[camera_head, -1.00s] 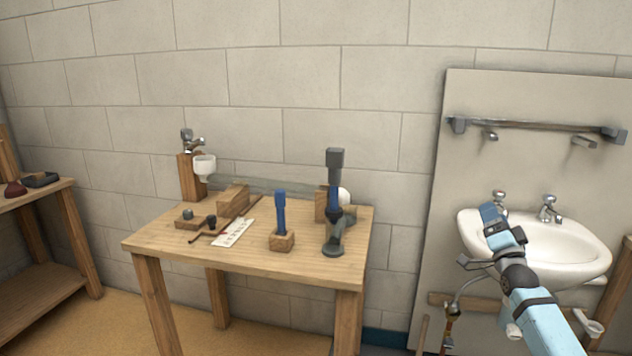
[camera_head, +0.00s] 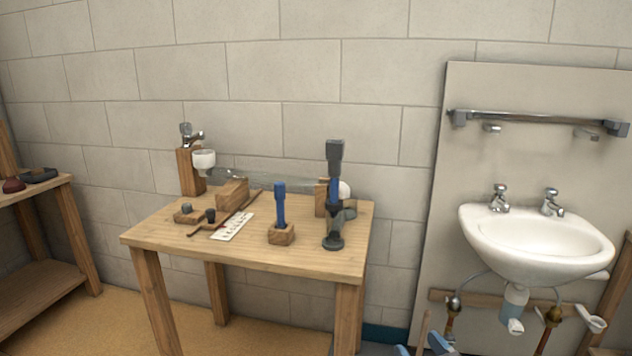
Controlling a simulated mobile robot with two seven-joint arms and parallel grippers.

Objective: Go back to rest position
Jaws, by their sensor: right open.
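My right gripper (camera_head: 438,344) shows only as a small blue and dark part at the bottom edge of the head view, below and left of the basin. It is open, and nothing shows between its fingers. Most of it and the arm are cut off by the frame. It is apart from the white basin (camera_head: 535,240) and from the wooden table (camera_head: 300,257). My left gripper is not in view.
The table holds a blue-handled tool (camera_head: 280,204) in a wooden block, a dark stand (camera_head: 334,241), a tap on a post (camera_head: 190,172) and a white card (camera_head: 232,227). A shelf (camera_head: 35,193) stands at left. Pipes hang under the basin.

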